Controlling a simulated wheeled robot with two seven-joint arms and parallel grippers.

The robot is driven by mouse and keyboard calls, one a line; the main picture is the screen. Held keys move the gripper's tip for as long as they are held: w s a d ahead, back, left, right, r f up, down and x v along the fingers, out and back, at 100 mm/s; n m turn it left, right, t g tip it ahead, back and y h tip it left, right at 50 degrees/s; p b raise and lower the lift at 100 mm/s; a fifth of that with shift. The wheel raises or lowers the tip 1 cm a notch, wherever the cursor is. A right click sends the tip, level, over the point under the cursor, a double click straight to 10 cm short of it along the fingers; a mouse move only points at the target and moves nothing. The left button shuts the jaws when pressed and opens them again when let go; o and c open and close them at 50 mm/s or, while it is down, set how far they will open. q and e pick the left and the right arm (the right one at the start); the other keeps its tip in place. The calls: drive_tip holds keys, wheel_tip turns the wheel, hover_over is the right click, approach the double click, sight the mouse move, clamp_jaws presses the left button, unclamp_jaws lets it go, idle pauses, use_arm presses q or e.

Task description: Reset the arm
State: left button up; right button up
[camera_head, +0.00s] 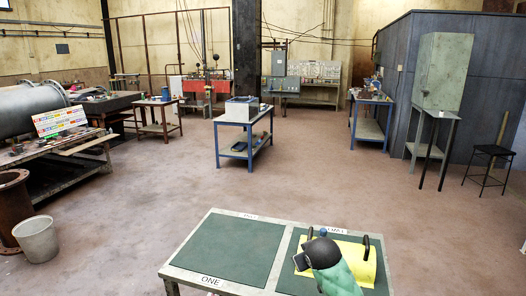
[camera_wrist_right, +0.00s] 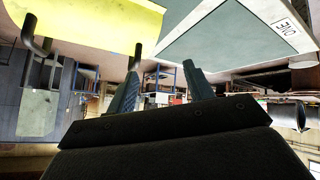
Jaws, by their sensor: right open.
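A yellow piece (camera_head: 350,262) with black handles (camera_head: 366,247) lies on the right-hand dark green panel of the table (camera_head: 238,223) in front of me. My right arm comes in from the bottom in the head view and covers part of the yellow piece. My right gripper (camera_wrist_right: 160,68) shows in the wrist view with its two fingers apart and nothing held between them. The yellow piece (camera_wrist_right: 95,22) shows at upper left there, with one black handle (camera_wrist_right: 36,45) clear of the fingers. A second dark handle overlaps the left finger; contact cannot be told. My left gripper is out of view.
The table's left panel (camera_head: 228,247), labelled ONE, is bare. A blue-framed table (camera_head: 243,128) with a grey box stands farther back. A bucket (camera_head: 36,239) and a large pipe (camera_head: 30,108) are at left, a green cabinet (camera_head: 442,72) at right. Open floor lies between.

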drive_tip(key=s+f+m+g, duration=0.1)
drive_tip(key=s+f+g, duration=0.1)
drive_tip(key=s+f, duration=0.8)
drive_tip(key=s+d+f+m+g, duration=0.1)
drive_tip(key=s+f+g, duration=0.2)
drive_tip(key=s+f, duration=0.8)
drive_tip(key=s+f+m+g, duration=0.1)
drive_tip(key=s+f, duration=1)
drive_tip(key=s, duration=1.3)
drive_tip(key=shift+s+d+g, duration=0.35)
drive_tip(key=shift+g, duration=0.45)
